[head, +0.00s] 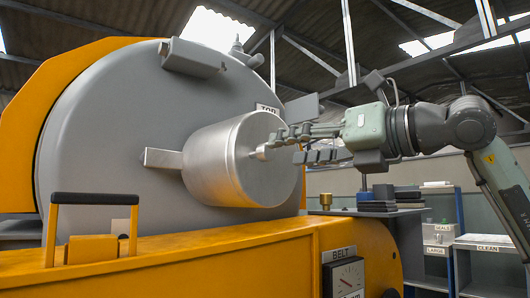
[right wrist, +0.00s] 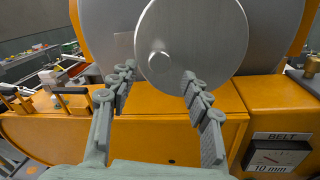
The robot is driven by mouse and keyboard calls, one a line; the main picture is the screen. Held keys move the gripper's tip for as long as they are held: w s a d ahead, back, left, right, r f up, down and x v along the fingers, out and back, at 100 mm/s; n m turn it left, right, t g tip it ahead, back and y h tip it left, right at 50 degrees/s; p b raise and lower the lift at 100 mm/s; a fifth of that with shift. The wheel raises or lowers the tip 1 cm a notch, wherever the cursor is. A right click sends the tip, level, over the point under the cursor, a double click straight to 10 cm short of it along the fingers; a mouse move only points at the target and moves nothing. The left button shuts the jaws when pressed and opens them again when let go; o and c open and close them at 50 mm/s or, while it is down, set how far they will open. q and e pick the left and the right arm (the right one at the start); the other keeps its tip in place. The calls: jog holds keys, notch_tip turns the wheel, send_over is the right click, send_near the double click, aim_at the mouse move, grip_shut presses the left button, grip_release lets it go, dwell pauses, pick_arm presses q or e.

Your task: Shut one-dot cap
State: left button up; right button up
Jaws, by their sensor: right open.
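A brushed-metal cylinder (head: 225,165) with a flat round end juts out from the front of a big grey drum (head: 110,130). A grey bar joins its left side. I see no dot on it, so I cannot tell if it is the one-dot cap. A small knob (head: 260,153) sticks out of its end face. My right gripper (head: 288,147) is open, its fingers pointing at the face near the knob. In the right wrist view the round face (right wrist: 205,35) is ahead, with the knob (right wrist: 158,62) between the open fingertips (right wrist: 158,78). My left gripper is out of view.
The drum sits on an orange base (head: 190,262) with a black-handled lever (head: 95,199) at left and a BELT gauge (head: 344,277) at front. A "TOP" label (head: 267,109) is above the cylinder. A shelf with dark blocks (head: 384,193) and labelled bins (head: 438,233) stands at right.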

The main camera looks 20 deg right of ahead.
aim_at(270, 153)
pick_arm(q)
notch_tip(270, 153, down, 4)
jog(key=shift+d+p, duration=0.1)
jog(key=shift+p, duration=0.55)
pick_arm(e)
jog(key=x, duration=0.7)
jog(key=shift+s, duration=0.1)
grip_shut()
